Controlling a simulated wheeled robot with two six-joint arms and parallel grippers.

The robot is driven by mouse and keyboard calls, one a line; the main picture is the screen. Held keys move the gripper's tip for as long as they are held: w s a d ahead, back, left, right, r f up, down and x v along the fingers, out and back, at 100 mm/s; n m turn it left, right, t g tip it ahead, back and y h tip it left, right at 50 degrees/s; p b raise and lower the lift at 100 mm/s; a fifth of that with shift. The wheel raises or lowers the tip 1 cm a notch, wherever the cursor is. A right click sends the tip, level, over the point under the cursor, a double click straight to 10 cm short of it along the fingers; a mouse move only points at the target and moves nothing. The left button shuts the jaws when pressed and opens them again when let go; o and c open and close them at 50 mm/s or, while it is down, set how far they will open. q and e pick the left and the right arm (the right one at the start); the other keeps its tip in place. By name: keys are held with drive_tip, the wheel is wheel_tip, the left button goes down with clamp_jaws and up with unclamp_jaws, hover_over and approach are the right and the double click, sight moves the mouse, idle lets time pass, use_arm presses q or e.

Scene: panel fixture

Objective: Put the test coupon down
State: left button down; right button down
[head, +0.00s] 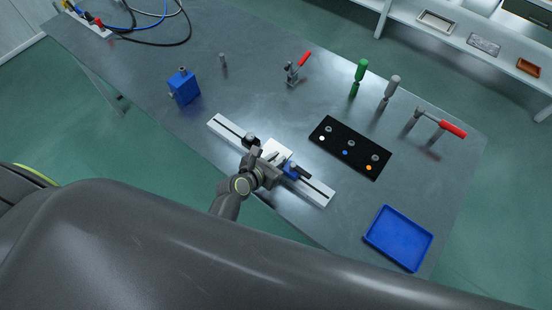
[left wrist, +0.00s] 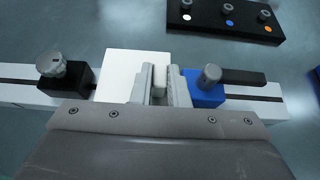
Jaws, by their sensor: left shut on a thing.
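The test coupon is a flat white square (head: 277,148) at the middle of the rail fixture, between its black block and blue block. It also shows in the left wrist view (left wrist: 125,72). My left gripper (head: 270,160) is over the right part of the coupon. In the left wrist view its fingers (left wrist: 161,86) are close together around a narrow pale part by the coupon's right side. The fingers hide that part, and I cannot tell whether the coupon rests on the rail. The blue block (left wrist: 205,93) is close beside the right finger. My right gripper is not in view.
The pale rail (head: 226,128) lies along the table's near edge. A black panel (head: 350,147) with coloured dots, a blue tray (head: 398,238), a blue box (head: 183,87), a green-handled tool (head: 359,76) and a red-handled clamp (head: 298,66) stand apart.

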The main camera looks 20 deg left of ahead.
use_arm(q)
drive_tip(key=c, duration=1.7)
unclamp_jaws()
drive_tip(key=shift+f, duration=0.1)
drive_tip(key=shift+r, duration=0.25)
drive_tip(key=v, duration=1.2)
drive_tip(key=shift+b, duration=0.35)
drive_tip(key=shift+f, duration=0.2)
